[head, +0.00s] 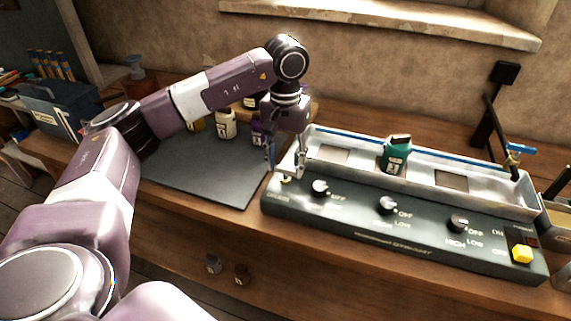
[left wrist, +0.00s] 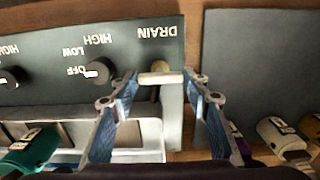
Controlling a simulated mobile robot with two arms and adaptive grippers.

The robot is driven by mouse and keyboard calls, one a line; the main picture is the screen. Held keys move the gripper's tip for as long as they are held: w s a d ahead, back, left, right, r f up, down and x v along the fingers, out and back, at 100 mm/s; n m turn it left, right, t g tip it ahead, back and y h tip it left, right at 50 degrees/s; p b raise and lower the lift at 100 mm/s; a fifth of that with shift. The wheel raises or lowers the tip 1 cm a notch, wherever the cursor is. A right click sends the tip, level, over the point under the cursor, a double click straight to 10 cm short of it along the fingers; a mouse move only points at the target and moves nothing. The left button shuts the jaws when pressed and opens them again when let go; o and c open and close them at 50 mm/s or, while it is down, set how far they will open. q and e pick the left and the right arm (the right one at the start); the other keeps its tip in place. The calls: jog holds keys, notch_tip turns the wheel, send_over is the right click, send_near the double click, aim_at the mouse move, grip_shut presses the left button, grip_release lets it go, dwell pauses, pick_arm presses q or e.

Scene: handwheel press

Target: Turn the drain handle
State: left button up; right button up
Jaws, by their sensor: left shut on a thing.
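The drain handle (left wrist: 160,78) is a short pale bar beside the DRAIN label, at the end of the dark control panel (left wrist: 120,55). In the left wrist view it spans between the fingertips of my left gripper (left wrist: 162,75). The gripper is shut on the handle, with a fingertip at each end. In the head view my left gripper (head: 286,166) reaches down at the panel's left end, where its fingers partly hide the handle (head: 286,179). My right gripper is not in view.
A metal trough (head: 330,141) behind the panel holds a teal bottle (head: 396,155). Several black knobs (head: 321,187) and a yellow button (head: 522,253) line the panel. A dark mat (head: 195,170) lies left, with a cream jar (head: 226,124) at its back. A blue-handled tap (head: 520,148) stands right.

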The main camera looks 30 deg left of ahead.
aim_at(285, 168)
pick_arm(q)
jog(key=shift+r, duration=0.1)
dwell(0.3)
jog(key=o, duration=0.9)
notch_tip(285, 168, up, 12)
dwell(0.5)
